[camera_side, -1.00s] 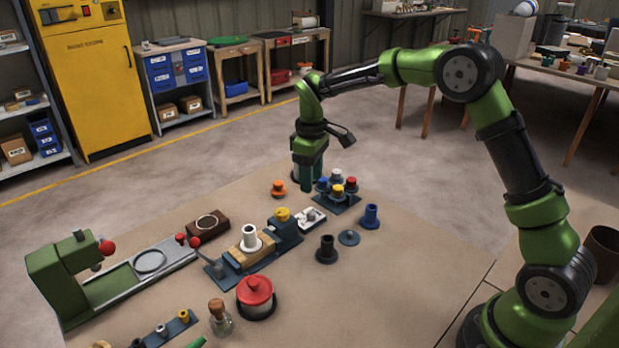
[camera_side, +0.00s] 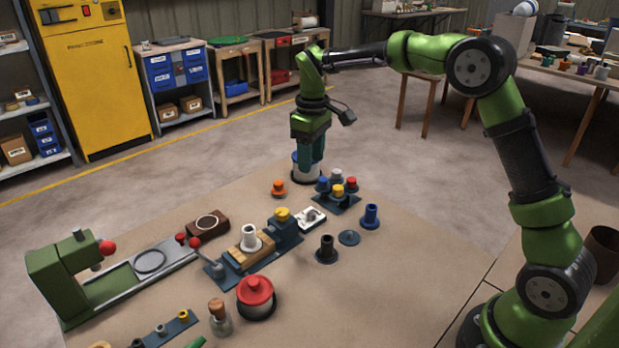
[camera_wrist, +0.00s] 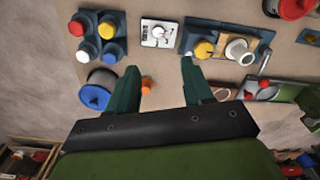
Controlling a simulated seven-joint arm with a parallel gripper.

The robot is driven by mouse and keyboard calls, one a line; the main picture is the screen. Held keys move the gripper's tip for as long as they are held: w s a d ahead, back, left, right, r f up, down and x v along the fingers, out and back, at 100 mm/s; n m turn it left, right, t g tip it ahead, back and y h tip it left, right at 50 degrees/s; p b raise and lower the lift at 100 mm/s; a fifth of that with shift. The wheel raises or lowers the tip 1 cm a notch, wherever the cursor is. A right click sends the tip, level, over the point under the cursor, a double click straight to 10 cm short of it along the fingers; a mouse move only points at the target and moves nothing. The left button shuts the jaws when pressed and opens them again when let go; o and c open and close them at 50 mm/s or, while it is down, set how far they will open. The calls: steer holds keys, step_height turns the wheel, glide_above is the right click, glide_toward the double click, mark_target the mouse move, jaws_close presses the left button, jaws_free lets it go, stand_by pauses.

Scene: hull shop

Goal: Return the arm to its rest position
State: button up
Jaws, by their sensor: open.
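In the side view the fingers partly cover the pot. In the wrist view my gripper (camera_wrist: 160,72) has its two green fingers apart with nothing between them. The blue-lidded pot (camera_wrist: 97,92) lies left of the fingers there. An orange knobbed piece (camera_wrist: 147,85) shows below, between the fingers, and stands on the bench in the side view (camera_side: 279,188).
A peg tray (camera_side: 347,203), white plate (camera_side: 311,219), vise (camera_side: 285,234), blue bushing (camera_side: 370,216), dark bushing (camera_side: 326,250) and red-lidded pot (camera_side: 256,298) stand on the bench. A green press (camera_side: 62,280) is at left. The bench's right part is bare.

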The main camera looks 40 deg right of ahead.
steer(key=s+a+r+m+t, duration=0.1)
steer(key=s+r+m+t, duration=0.1)
steer(key=s, duration=0.6)
steer(key=s+a+r+m+t+y, duration=0.1)
steer(key=s+r+m+t, duration=0.1)
steer(key=s, duration=0.7)
steer(key=s+a+r+m+t, duration=0.1)
steer(key=s+r+m+t, duration=0.2)
steer(key=s, duration=0.6)
steer(key=shift+a+y, duration=0.35)
steer(key=shift+y, duration=0.05)
